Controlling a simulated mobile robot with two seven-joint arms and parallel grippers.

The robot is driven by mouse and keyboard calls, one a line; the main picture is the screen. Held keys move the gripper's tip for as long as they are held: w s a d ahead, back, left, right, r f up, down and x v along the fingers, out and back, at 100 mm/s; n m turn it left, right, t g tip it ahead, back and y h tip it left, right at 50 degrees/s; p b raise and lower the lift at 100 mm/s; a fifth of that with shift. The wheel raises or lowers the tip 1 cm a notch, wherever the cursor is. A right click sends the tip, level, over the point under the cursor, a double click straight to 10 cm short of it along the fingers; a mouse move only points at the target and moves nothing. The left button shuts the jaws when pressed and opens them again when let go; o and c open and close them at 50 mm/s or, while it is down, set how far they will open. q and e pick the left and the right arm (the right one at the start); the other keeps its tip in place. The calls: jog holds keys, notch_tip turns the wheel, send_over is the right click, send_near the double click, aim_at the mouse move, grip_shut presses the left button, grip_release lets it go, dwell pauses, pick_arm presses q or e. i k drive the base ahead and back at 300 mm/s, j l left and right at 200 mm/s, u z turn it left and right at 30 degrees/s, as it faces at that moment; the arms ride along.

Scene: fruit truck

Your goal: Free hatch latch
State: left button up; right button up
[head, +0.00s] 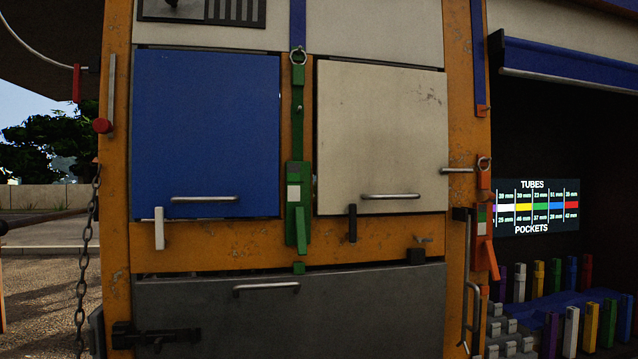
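A blue hatch door (205,120) and a cream hatch door (380,130) sit side by side in an orange frame, both looking shut. Each has a metal handle near its bottom edge. A white tab (159,230) hangs upright at the blue door's lower edge, and a black tab (352,224) at the cream door's. A green latch (298,205) with a lever hangs between the doors, below a ring on a blue strap. An orange latch (484,240) is on the right post. I cannot tell which one is the hatch latch. Neither gripper is in view.
A grey lower panel (300,315) has a handle and a dark bolt (155,337). A chain (84,260) hangs at left. At right, a tubes and pockets chart (536,207) stands behind several coloured posts. A metal bar (467,280) runs down the right post.

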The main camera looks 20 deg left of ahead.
aim_at(161, 241)
jog(key=u, duration=1.3)
